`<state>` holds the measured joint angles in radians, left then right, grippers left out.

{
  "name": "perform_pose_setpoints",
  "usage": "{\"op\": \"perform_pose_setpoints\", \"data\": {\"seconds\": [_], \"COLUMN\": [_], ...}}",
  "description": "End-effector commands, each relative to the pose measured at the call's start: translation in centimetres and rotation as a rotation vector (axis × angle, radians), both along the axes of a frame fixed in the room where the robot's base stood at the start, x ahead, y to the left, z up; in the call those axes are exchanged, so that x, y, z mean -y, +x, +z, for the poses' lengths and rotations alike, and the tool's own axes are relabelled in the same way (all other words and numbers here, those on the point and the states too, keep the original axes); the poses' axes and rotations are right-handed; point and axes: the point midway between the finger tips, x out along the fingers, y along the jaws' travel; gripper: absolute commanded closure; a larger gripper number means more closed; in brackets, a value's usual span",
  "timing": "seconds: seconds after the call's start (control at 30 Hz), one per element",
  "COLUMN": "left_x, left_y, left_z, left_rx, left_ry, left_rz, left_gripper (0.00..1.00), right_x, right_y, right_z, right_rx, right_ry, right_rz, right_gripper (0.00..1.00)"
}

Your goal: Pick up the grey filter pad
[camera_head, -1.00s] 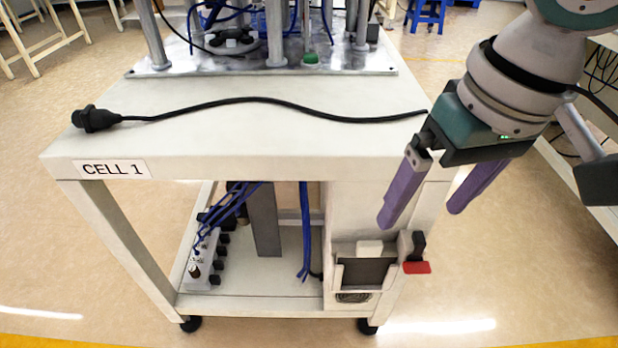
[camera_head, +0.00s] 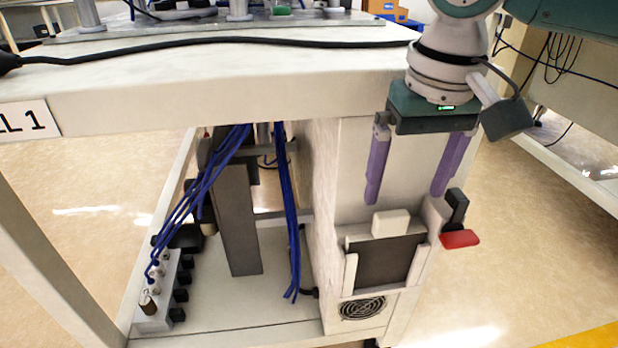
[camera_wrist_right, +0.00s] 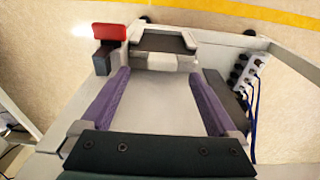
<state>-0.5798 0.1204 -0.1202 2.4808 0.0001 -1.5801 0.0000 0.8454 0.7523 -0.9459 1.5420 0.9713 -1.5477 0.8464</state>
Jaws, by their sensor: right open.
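The dark grey filter pad (camera_head: 388,264) sits upright in a white slotted holder (camera_head: 350,276) low on the front of the cabinet under the bench. It also shows at the top of the right wrist view (camera_wrist_right: 158,42). A small white block (camera_head: 391,222) stands at the pad's upper edge. My right gripper (camera_head: 405,199) is open with its two purple fingers pointing down, above the holder and apart from the pad. In the wrist view its fingers (camera_wrist_right: 160,72) frame bare white cabinet surface. My left gripper is not in view.
Blue hoses (camera_head: 286,220) hang at left. Floor in front is clear.

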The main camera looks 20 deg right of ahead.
Motion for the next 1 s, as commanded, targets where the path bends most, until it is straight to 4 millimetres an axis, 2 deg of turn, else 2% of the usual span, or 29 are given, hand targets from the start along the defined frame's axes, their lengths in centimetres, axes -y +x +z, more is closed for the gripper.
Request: {"op": "perform_pose_setpoints", "data": {"seconds": [0.03, 0.1, 0.23, 0.57, 1.0], "left_x": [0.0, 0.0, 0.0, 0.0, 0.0], "left_y": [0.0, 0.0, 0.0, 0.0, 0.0], "left_z": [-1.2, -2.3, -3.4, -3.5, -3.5], "left_rx": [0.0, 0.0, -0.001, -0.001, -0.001], "left_ry": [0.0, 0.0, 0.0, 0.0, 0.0], "left_rz": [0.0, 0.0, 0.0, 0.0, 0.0], "left_gripper": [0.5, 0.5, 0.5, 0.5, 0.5], "right_x": [-0.1, -0.2, -0.1, -0.1, -0.1], "right_y": [0.2, 0.6, 0.8, 0.9, 0.9], "right_z": [-1.3, -2.5, -4.2, -4.5, -4.6], "right_rx": [0.001, 0.001, 0.0, 0.001, 0.001], "right_ry": [0.0, 0.001, 0.0, 0.0, 0.0], "right_rz": [0.001, 0.001, 0.001, 0.002, 0.002], "right_gripper": [0.05, 0.05, 0.05, 0.05, 0.54]}}
